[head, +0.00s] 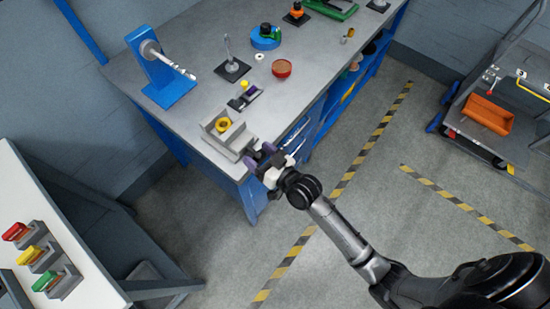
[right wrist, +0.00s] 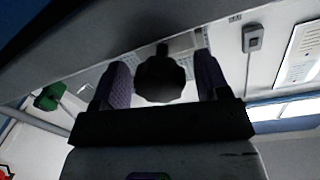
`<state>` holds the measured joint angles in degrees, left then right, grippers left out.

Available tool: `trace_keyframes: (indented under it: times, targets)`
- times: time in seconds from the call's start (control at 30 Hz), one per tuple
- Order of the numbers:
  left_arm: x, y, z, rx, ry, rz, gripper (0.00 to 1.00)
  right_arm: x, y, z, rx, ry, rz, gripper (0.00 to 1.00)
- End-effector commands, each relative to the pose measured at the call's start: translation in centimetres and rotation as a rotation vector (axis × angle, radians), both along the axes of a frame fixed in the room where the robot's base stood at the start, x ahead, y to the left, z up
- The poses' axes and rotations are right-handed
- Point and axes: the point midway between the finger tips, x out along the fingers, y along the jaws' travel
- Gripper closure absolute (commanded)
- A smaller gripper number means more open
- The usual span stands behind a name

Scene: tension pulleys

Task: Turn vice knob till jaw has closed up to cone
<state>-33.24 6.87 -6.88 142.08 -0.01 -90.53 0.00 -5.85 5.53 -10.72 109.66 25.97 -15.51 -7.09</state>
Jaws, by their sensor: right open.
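The grey vice (head: 232,140) stands at the near corner of the workbench. A yellow cone (head: 223,125) sits between its jaws; I cannot tell exactly how wide the gap beside it is. My right gripper (head: 260,156) is at the vice's near end, at the bench edge. In the right wrist view, the dark round vice knob (right wrist: 160,79) sits between the two purple fingertips of my right gripper (right wrist: 160,85). The fingers are open, with a visible gap on each side of the knob. My left gripper is not in view.
A white table (head: 40,215) with red, yellow and green blocks is at lower left. A cart with an orange bin (head: 488,115) stands right. The floor between is clear.

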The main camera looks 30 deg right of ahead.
Motion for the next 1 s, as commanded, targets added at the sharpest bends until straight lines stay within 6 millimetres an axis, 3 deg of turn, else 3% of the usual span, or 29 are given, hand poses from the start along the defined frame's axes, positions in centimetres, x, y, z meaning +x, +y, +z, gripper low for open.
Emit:
trace_keyframes:
  times: [0.17,0.7,1.0]
  targets:
    - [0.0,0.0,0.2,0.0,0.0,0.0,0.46,-1.1,-0.3,0.0,0.0,0.001,0.0,0.31]
    - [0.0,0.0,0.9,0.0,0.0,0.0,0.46,-10.5,-3.4,0.3,-0.002,0.002,0.001,0.31]
    - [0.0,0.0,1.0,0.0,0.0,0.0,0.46,-12.9,-4.2,0.4,-0.001,0.001,-0.001,0.31]
